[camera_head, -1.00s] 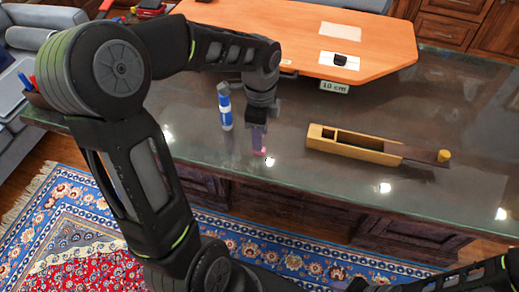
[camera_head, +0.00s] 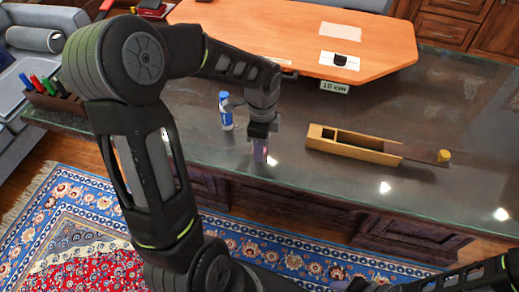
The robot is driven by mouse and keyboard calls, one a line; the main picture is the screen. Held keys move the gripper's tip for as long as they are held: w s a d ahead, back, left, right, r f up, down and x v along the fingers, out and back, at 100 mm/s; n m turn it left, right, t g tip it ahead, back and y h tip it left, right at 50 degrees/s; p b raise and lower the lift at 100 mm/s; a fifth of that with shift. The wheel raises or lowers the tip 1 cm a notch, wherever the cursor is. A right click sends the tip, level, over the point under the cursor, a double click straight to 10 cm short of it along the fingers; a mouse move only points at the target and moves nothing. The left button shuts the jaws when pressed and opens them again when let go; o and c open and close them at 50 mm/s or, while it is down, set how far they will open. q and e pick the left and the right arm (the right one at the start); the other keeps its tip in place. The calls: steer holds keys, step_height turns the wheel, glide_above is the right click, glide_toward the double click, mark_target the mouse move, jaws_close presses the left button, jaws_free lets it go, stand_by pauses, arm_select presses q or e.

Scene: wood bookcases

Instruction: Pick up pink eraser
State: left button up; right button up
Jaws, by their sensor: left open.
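My left gripper (camera_head: 260,152) points down over the dark glossy tabletop (camera_head: 215,150), near its front edge. Its jaws are open. A small trace of the pink eraser (camera_head: 269,159) shows at the fingertips. The fingers hide most of it, so I cannot tell whether they touch it. My right arm crosses the bottom right corner, and its gripper is not clearly in the picture.
A blue and white bottle (camera_head: 226,111) stands just left of the gripper. A wooden box (camera_head: 352,143) with a sliding lid (camera_head: 425,154) lies to its right. An orange board (camera_head: 285,38) is behind. Several markers (camera_head: 43,80) stand in a holder at the left.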

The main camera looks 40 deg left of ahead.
arm_select(q)
steer(key=shift+c, duration=0.4)
jaws_close()
stand_by(0.4)
